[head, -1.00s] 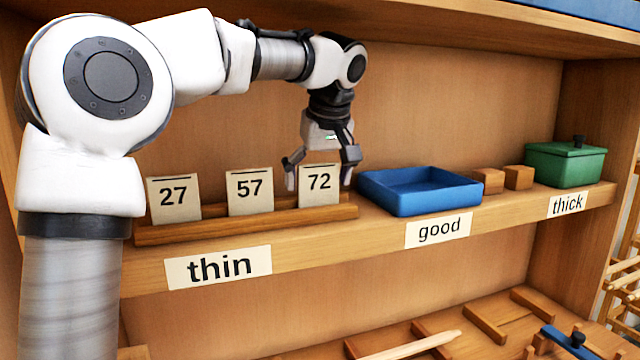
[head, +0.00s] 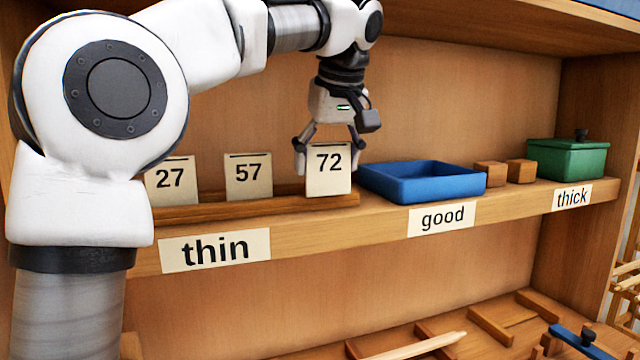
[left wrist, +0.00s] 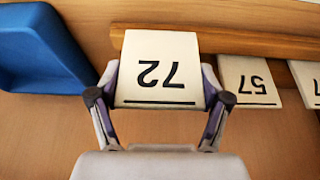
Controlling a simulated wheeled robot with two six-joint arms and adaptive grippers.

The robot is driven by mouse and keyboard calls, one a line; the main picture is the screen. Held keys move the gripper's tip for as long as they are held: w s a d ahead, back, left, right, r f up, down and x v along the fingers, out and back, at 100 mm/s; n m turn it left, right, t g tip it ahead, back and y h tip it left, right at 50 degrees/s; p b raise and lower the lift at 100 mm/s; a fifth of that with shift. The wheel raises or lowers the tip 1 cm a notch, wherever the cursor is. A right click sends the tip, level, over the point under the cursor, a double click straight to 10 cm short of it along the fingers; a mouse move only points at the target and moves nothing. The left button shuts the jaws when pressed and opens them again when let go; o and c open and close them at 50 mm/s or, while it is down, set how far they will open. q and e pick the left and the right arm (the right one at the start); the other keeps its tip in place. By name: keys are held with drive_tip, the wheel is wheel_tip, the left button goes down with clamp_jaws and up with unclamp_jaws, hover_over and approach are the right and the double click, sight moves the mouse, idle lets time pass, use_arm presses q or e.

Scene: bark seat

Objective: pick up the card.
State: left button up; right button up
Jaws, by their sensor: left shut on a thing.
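The card marked 72 (head: 328,172) is a cream card with a dark line near its top edge. My left gripper (head: 329,160) is shut on it, with a finger on each side edge. The card is upright at the right end of the wooden rack (head: 262,208) and looks raised a little in front of it. In the left wrist view the card 72 (left wrist: 158,68) sits between the fingertips (left wrist: 159,92). Cards 57 (head: 248,176) and 27 (head: 171,181) stand in the rack to the left. My right gripper is not in view.
A blue tray (head: 425,192) sits on the shelf close to the right of the rack. Two wooden blocks (head: 505,173) and a green lidded box (head: 567,158) stand farther right. Labels thin, good and thick are on the shelf edge. Wooden pieces lie on the shelf below.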

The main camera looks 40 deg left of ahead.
sight(339, 173)
use_arm(q)
drive_tip(key=d+b, duration=0.1)
drive_tip(key=s+d+f+b, duration=0.1)
drive_tip(key=b, duration=0.1)
drive_tip(key=s+d+b, duration=0.1)
drive_tip(key=d+b, duration=0.1)
drive_tip(key=shift+f, duration=0.2)
drive_tip(key=s+d+r+b, duration=0.1)
drive_tip(key=s+d+b, duration=0.3)
drive_tip(key=d, duration=0.4)
drive_tip(key=shift+r, duration=0.15)
drive_tip(key=shift+s, duration=0.1)
